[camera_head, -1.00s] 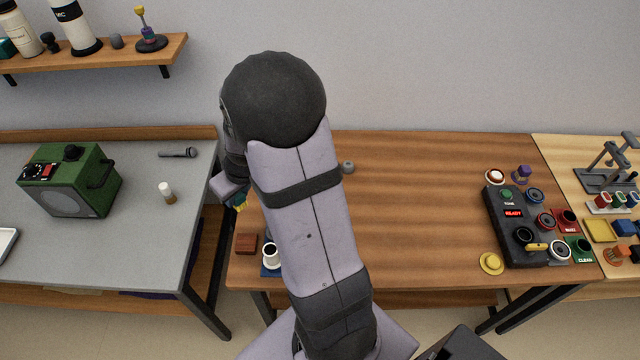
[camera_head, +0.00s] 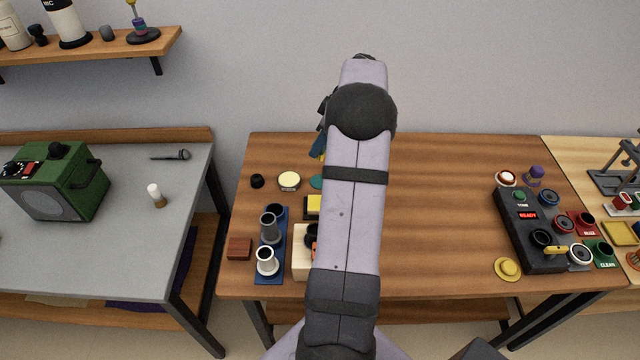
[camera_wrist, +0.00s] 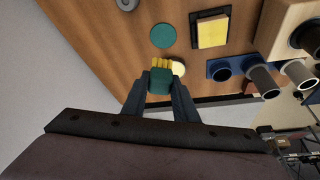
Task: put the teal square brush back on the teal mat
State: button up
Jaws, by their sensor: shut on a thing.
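The teal square brush (camera_wrist: 160,82) with yellow bristles is between the fingers of my gripper (camera_wrist: 160,88) in the wrist view, which is shut on it. The teal mat (camera_wrist: 163,36) is a flat round disc on the wooden table, just beyond the bristles in that picture and apart from them. In the head view the mat (camera_head: 316,182) is partly hidden by my arm. My gripper (camera_head: 318,146) shows left of the arm there, raised near the table's back edge, with a bit of yellow below it.
A cream disc (camera_head: 289,181) lies left of the mat, with a black cap (camera_head: 257,181) beyond. A yellow sponge (camera_wrist: 211,33) on a dark tray, a blue tray (camera_head: 273,278) with grey and white cups, and a wooden holder (camera_head: 301,265) stand close by. The table's right middle is clear.

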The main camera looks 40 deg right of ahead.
jog(key=shift+f+p, duration=1.2)
jog(key=shift+f, duration=3.8)
jog(key=shift+f, duration=0.2)
jog(key=o, duration=1)
jog(key=shift+c, duration=0.2)
jog(key=shift+r, duration=0.2)
jog(key=b+v, duration=0.3)
jog(key=v, duration=0.9)
